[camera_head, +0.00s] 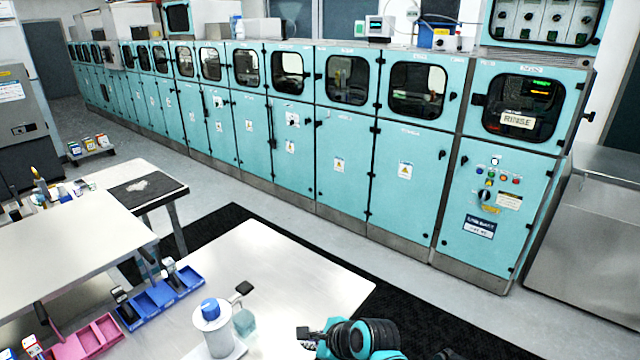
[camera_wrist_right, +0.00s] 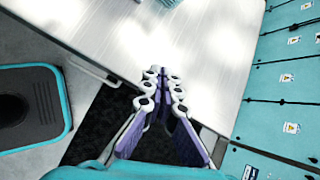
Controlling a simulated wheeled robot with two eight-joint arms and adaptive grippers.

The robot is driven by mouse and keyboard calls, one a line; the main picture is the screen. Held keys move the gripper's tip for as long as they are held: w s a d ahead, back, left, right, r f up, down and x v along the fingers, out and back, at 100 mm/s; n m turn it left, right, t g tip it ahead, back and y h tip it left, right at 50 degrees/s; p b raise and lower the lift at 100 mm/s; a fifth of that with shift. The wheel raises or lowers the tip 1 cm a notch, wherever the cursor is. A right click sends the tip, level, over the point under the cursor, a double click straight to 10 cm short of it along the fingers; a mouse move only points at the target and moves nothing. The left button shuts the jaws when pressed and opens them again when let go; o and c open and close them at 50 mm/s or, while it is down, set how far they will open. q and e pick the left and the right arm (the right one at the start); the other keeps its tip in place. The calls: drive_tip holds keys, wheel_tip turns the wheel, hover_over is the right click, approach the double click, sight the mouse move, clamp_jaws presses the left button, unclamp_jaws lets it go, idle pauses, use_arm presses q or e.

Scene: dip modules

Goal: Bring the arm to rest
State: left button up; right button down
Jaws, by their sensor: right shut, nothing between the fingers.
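My right arm comes in at the bottom of the head view, with black and teal links. Its dark gripper (camera_head: 310,334) is at the lower middle, over the near table (camera_head: 290,270). In the right wrist view the gripper (camera_wrist_right: 163,76) shows two purple-backed fingers with white joints, pressed together and empty. They point at the edge of a pale table top (camera_wrist_right: 185,50). My left gripper does not show.
A white container with a blue cap (camera_head: 210,312) stands left of the gripper. Blue bins (camera_head: 158,297) and pink bins (camera_head: 92,340) lie farther left. A second table (camera_head: 70,245) stands at the left.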

drive_tip(key=s+d+n+h+b, duration=0.1)
drive_tip(key=s+d+n+h, duration=0.2)
drive_tip(key=s+d+n, duration=0.3)
drive_tip(key=s+d+n+t+h, duration=0.1)
drive_tip(key=s+d+n, duration=0.6)
drive_tip(key=d+n, duration=0.7)
drive_tip(key=shift+d+r+n+h+b, duration=0.3)
drive_tip(key=shift+d+h+b, duration=0.1)
drive_tip(key=shift+h, duration=0.5)
